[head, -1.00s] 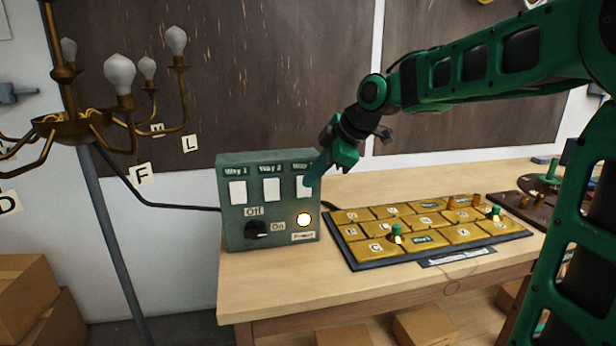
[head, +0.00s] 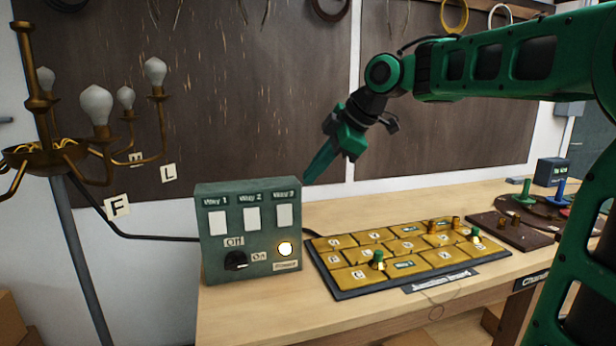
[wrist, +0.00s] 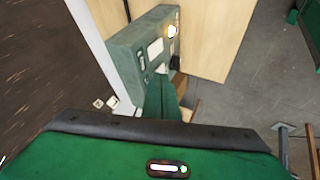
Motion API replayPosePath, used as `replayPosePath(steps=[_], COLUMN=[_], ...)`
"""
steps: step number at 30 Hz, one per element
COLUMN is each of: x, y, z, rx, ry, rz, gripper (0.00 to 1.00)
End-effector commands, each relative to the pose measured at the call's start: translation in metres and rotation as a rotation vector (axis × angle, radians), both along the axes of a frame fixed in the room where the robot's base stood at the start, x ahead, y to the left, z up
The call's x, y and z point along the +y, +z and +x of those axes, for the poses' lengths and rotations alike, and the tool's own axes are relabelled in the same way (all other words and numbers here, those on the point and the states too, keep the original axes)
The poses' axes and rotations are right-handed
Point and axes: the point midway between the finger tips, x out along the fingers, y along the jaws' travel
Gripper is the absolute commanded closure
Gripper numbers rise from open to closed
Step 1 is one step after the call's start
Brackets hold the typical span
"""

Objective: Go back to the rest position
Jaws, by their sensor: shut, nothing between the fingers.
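My gripper (head: 308,180) is shut and empty. In the head view its green fingers point down and left, just above and behind the right top corner of the green switch box (head: 248,228). I cannot tell whether there is a gap in depth. In the wrist view the gripper's fingers (wrist: 162,97) show in the middle, in front of the switch box (wrist: 140,42). The box carries three white panels under Way 1, Way 2 and Way 3, a black knob (head: 236,260) and a lit round lamp (head: 285,249).
A gold-tiled junction board (head: 400,258) with green and brass pegs lies on the wooden table (head: 240,312), right of the box. A brown board (head: 520,230) lies further right. A brass chandelier (head: 45,155) stands at the left. The air above the junction board is free.

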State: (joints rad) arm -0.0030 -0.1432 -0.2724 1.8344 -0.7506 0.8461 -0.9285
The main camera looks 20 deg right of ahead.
Motion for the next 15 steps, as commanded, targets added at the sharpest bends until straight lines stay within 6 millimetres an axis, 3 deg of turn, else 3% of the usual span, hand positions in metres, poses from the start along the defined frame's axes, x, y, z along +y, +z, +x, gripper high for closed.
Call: replayPosePath(steps=[8, 11, 15], x=[-0.009, -0.029, -0.072], y=[-0.008, -0.029, -0.08], z=[-0.006, -0.025, -0.075], rx=[0.03, 0.109, 0.284], ry=[-0.056, -0.208, -0.567], rz=[0.013, 0.049, 0.124], gripper=[1.0, 1.0, 1.0])
